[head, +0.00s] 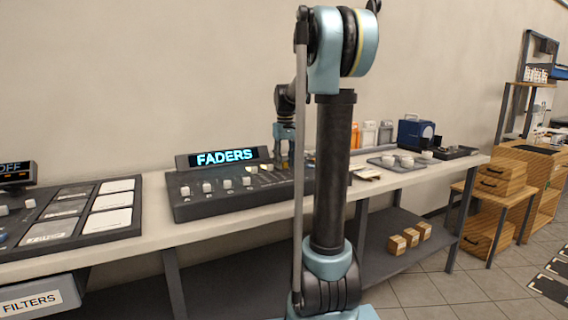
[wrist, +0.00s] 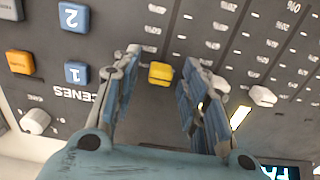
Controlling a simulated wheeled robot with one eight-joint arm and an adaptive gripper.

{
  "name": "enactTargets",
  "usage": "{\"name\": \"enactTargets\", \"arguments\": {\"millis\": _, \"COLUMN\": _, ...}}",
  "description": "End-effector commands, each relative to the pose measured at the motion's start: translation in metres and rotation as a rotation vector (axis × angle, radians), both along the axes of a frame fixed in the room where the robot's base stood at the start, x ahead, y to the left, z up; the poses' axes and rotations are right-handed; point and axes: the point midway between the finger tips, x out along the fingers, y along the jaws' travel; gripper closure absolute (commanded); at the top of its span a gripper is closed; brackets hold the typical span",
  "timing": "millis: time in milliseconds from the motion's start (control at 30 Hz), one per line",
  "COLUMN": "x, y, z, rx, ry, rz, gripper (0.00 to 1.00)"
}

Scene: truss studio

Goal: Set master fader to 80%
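The fader console (head: 215,204) lies on the long bench under a lit FADERS sign (head: 224,157). My gripper (head: 284,158) is over its right part. In the wrist view my gripper (wrist: 163,58) is open, with one finger on each side of a yellow fader cap (wrist: 161,74). The fingers appear apart from the cap. White fader caps (wrist: 262,96) sit on neighbouring tracks, one partly behind the right finger. Percent marks run beside the tracks, upside down in this view. No master label is readable, and the yellow cap's exact level cannot be told.
A panel with white plates (head: 108,217) is left of the console. A tray with cups (head: 396,163) and a blue machine (head: 415,132) stand right.

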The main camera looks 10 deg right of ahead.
Motion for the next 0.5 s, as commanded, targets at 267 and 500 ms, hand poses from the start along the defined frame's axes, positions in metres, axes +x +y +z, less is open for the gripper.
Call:
{"name": "enactTargets", "arguments": {"millis": 267, "x": 0.0002, "y": 0.0004, "z": 0.0001, "rx": 0.000, "ry": 0.000, "rz": 0.001, "gripper": 1.00}}
{"name": "enactTargets", "arguments": {"millis": 500, "x": -0.0087, "y": -0.0014, "z": 0.0001, "rx": 0.000, "ry": 0.000, "rz": 0.002, "gripper": 1.00}}
